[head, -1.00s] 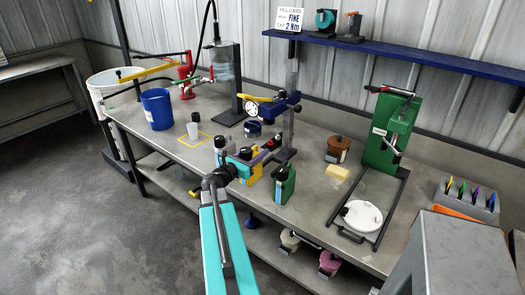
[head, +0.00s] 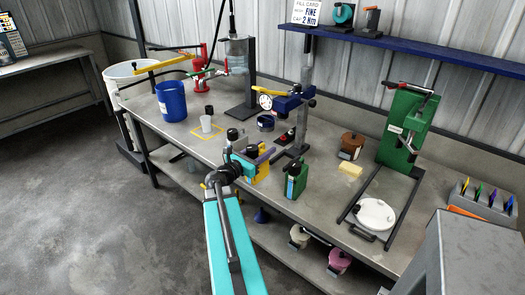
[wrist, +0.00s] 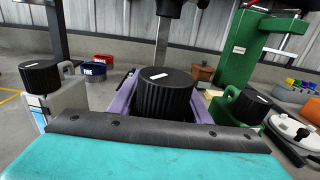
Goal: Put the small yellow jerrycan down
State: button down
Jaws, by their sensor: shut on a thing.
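The small yellow jerrycan (head: 259,173) is upright over the bench near its front edge, just left of a green jerrycan (head: 295,181). My gripper (head: 262,157), with purple fingers, is shut on it. In the wrist view its black ribbed cap (wrist: 165,92) stands between the purple fingers; its body is hidden there. I cannot tell whether its base touches the bench. A pale jerrycan with a black cap (wrist: 60,100) stands to the left in the wrist view, and the green jerrycan (wrist: 245,108) to the right.
The grey bench (head: 330,205) holds a blue bucket (head: 171,102), a translucent cup (head: 206,124) by a yellow floor-type outline, a column stand (head: 303,120), a brown jar (head: 351,146), a yellow block (head: 350,170) and a green press (head: 408,125). Bare bench lies right of the green jerrycan.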

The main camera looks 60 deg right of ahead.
jog(key=w+a+n+t, duration=0.5)
jog(key=w+a+t, duration=0.3)
jog(key=w+a, duration=2)
jog(key=w+a+n+t+y, duration=0.1)
jog(key=a+n+t, duration=0.1)
jog(key=a, duration=1)
jog(key=w+a+n+t+y, duration=0.1)
jog(key=w+a+t, duration=0.1)
jog(key=a, duration=1.1)
jog(key=w+a+n+t+y, duration=0.1)
jog(key=a+n+t, duration=0.1)
jog(key=a, duration=1)
jog(key=shift+w+a+n+t, duration=0.25)
jog(key=shift+w+n+t, duration=0.1)
jog(key=shift+t, duration=0.45)
jog(key=shift+a, duration=0.15)
